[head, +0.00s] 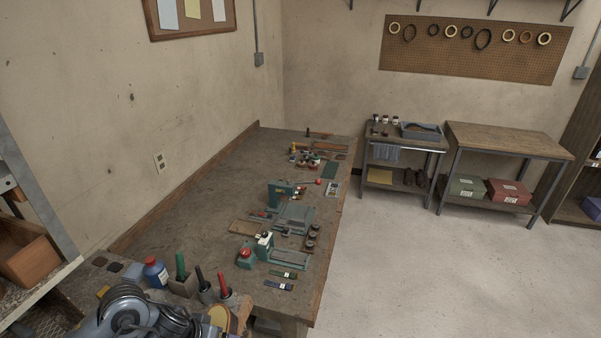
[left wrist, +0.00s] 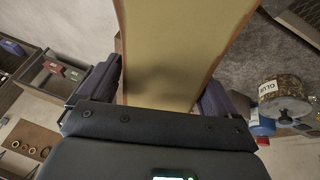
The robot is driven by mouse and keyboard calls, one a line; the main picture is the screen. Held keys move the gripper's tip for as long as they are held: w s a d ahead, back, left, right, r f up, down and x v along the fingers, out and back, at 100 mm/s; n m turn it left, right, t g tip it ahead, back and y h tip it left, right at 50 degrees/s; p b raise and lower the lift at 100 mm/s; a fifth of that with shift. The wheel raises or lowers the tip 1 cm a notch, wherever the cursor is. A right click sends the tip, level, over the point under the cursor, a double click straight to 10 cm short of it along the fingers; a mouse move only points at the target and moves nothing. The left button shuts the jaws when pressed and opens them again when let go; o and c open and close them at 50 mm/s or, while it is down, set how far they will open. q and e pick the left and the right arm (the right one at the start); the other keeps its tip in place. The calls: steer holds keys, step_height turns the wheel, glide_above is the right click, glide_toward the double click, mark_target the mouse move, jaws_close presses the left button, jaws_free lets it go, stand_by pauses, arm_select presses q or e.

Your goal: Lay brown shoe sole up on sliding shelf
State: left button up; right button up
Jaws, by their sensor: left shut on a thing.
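My left gripper (left wrist: 163,75) is shut on the brown shoe (left wrist: 180,40), with one dark finger at each side. The shoe's broad yellowish sole with a brown edge fills the middle of the left wrist view; its upper is hidden. In the head view a bit of the yellow sole (head: 222,317) shows at the bottom edge, beside my left arm. A green machine (head: 281,193) stands on the workbench with a flat grey plate (head: 295,214) beside it. I cannot tell whether that plate is the sliding shelf. My right gripper is not in view.
The long workbench (head: 205,195) runs along the left wall. A second green machine (head: 262,250), a blue bottle (head: 155,273) and tool cups (head: 207,291) stand near its front. Two side tables (head: 510,140) stand at the back right. The floor (head: 420,270) is clear.

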arm_select(q)
steer(key=shift+w+a+n, duration=0.1)
steer(key=shift+a+n, duration=0.3)
steer(key=shift+n, duration=0.1)
steer(key=s+r+p, duration=0.8)
steer(key=r+p, duration=0.1)
steer(key=p, duration=0.3)
steer(key=shift+s+r+p, duration=0.2)
steer(key=shift+s+p, duration=0.1)
steer(key=shift+s, duration=0.1)
